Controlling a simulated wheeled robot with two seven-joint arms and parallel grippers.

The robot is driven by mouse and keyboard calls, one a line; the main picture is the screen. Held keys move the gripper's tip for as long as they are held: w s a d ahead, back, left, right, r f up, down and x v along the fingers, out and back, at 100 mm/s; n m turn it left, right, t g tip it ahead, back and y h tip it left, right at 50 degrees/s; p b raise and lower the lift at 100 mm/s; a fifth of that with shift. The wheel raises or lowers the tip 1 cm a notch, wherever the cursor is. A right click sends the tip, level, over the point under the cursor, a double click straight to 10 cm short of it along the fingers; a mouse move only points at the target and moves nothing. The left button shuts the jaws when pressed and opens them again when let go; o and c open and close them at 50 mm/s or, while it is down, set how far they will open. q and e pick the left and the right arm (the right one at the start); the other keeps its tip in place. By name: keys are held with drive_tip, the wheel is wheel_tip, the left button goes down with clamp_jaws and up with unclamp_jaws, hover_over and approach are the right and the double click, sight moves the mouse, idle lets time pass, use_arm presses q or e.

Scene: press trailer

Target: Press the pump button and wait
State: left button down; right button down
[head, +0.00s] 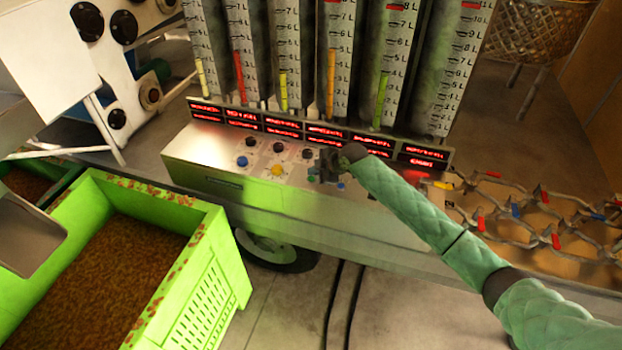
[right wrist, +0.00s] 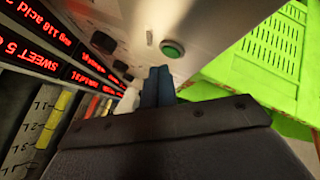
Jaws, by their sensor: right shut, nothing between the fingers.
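A metal control panel (head: 225,178) carries several coloured buttons, including a blue button (head: 242,160) and a yellow button (head: 277,170). I cannot read which one is the pump button. My right gripper (head: 327,168) is over the right part of the panel, its arm coming in from the right. In the right wrist view its fingers (right wrist: 157,86) are shut together and empty. A green button (right wrist: 172,49) shows just beyond the fingertips, apart from them in the picture; whether they touch the panel is unclear. My left gripper is not in view.
Red lit displays (head: 265,125) and tall graduated columns (head: 340,60) stand behind the panel. A green crate (head: 215,265) full of brown material is at the lower left. A white machine (head: 85,60) stands at upper left.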

drive_tip(key=shift+f, duration=0.2)
drive_tip(key=shift+f+b, duration=0.25)
drive_tip(key=shift+b, duration=0.15)
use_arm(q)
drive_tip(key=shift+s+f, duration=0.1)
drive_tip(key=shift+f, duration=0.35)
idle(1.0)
